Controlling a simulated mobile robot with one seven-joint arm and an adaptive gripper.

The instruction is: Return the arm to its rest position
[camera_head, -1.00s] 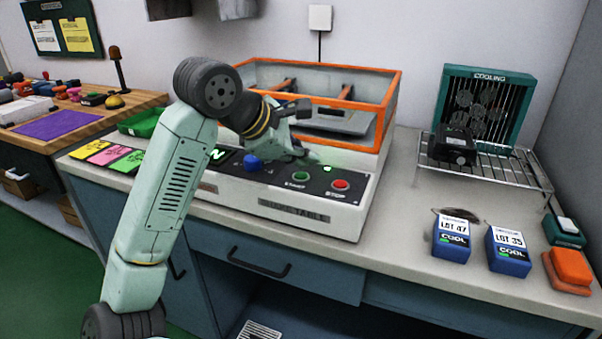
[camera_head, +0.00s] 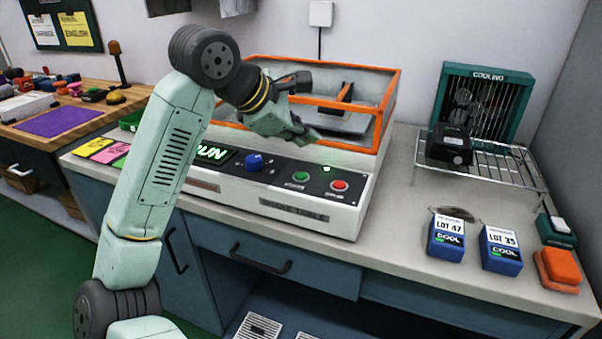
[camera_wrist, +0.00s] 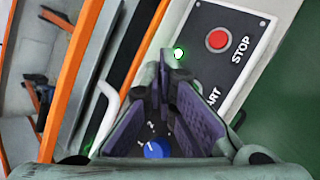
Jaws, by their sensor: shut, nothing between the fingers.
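My arm reaches from the lower left over the front of the shake-table machine (camera_head: 320,218). My gripper (camera_head: 308,137) is above the control panel, in front of the orange-framed enclosure (camera_head: 300,103), and holds nothing. In the wrist view my gripper's fingers (camera_wrist: 170,75) come together at the tips, shut. The blue knob (camera_wrist: 156,149) shows between the finger bases, and it also shows in the head view (camera_head: 254,161). The display reads RUN, partly hidden by my arm.
Two blue boxes, LOT 47 (camera_head: 447,236) and LOT 35 (camera_head: 501,248), stand on the counter at right. A wire rack (camera_head: 500,170) holds a black box (camera_head: 450,145) before the cooling fan unit (camera_head: 482,95). An orange block (camera_head: 558,268) lies at the right edge.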

